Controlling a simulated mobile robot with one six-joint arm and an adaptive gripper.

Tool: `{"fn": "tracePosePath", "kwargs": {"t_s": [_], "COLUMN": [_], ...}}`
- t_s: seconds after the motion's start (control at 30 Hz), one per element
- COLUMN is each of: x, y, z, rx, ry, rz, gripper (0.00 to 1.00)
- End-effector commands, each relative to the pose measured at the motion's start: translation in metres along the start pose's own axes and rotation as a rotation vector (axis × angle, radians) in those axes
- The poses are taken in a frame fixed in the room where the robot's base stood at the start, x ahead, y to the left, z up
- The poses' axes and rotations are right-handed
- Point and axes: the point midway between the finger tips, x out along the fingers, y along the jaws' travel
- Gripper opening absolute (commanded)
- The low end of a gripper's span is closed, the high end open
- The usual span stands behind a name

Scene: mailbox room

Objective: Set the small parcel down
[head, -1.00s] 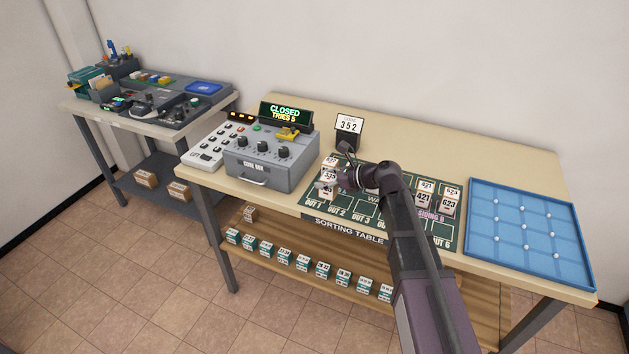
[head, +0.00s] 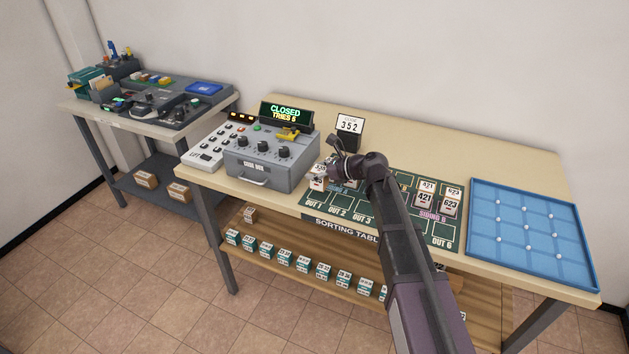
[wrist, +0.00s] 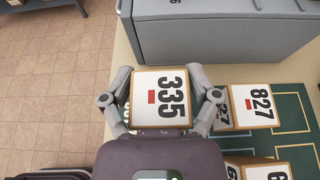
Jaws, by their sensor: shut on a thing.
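In the wrist view a small parcel (wrist: 158,98) with a white top label reading 335 and a short red bar sits between the two grey fingers of my gripper (wrist: 160,104). The fingers are shut on its two sides. A parcel marked 827 (wrist: 251,104) is just right of it, apart from the right finger's tip by little. In the head view my gripper is at the left end of the sorting table (head: 480,135), beside the grey code box. Its fingers and the held parcel are small and partly hidden there, so I cannot tell the gap beneath.
The grey code box (head: 262,165) stands close behind the held parcel. The green sorting mat (head: 345,205) carries several parcels, some at its right (head: 424,198). A blue tray (head: 525,225) lies at the table's right end. A number stand (head: 349,127) reads 352.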

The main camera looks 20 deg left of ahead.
Motion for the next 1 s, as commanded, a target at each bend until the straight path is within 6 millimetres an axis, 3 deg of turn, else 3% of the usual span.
{"fn": "tracePosePath", "kwargs": {"t_s": [0.03, 0.3, 0.9, 0.93, 1.0], "x": [0.003, 0.01, 0.012, 0.012, 0.012], "y": [0.001, 0.001, 0.001, 0.001, 0.001], "z": [-0.009, -0.027, -0.032, -0.032, -0.031], "rx": [0.0, 0.0, 0.0, 0.0, 0.0], "ry": [0.0, 0.0, 0.0, 0.0, 0.0], "rz": [0.0, 0.0, -0.001, -0.001, 0.0], "gripper": [0.24, 0.24, 0.24, 0.79, 0.99]}}
